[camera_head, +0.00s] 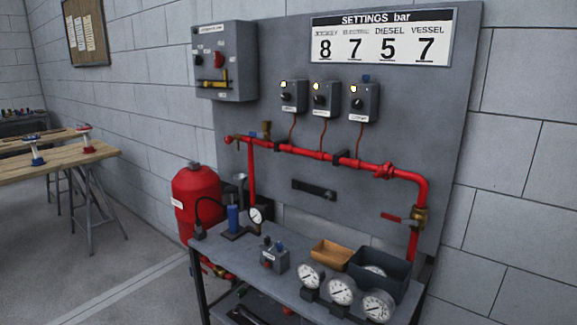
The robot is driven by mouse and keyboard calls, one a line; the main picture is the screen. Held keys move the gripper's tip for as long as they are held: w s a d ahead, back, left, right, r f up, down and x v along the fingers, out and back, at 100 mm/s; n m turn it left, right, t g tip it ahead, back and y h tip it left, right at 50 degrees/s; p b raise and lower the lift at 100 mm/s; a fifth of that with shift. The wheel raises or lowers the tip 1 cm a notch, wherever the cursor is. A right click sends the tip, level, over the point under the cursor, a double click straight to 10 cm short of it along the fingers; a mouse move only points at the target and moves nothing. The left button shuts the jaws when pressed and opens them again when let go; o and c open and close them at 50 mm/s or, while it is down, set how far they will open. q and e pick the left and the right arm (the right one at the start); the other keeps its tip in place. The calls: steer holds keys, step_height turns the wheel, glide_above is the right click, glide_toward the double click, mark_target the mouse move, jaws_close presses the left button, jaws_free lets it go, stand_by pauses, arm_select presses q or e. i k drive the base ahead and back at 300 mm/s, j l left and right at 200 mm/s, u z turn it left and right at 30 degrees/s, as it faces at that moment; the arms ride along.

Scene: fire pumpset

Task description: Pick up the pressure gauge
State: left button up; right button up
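Three round white-faced pressure gauges stand in a row at the right front of the grey bench: a left gauge (310,275), a middle gauge (341,290) and a right gauge (378,306). Another gauge (374,270) lies partly hidden inside a dark open bin (392,277) behind them. A smaller gauge (256,215) is on the blue hand pump device (233,218) at the left of the bench. I cannot tell which gauge the task means. Neither of my grippers is in view.
The bench (290,245) also bears a small grey switch box (274,259) and a tan open tray (331,254). Red pipework (320,156) and control boxes are on the panel behind. A red tank (196,195) stands left of the bench. A wooden table (50,158) is farther left.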

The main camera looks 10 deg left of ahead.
mark_target(341, 287)
steer(key=z, duration=0.9)
steer(key=j+z, duration=0.25)
steer(key=z, duration=0.15)
steer(key=j+z, duration=0.6)
steer(key=z, duration=0.2)
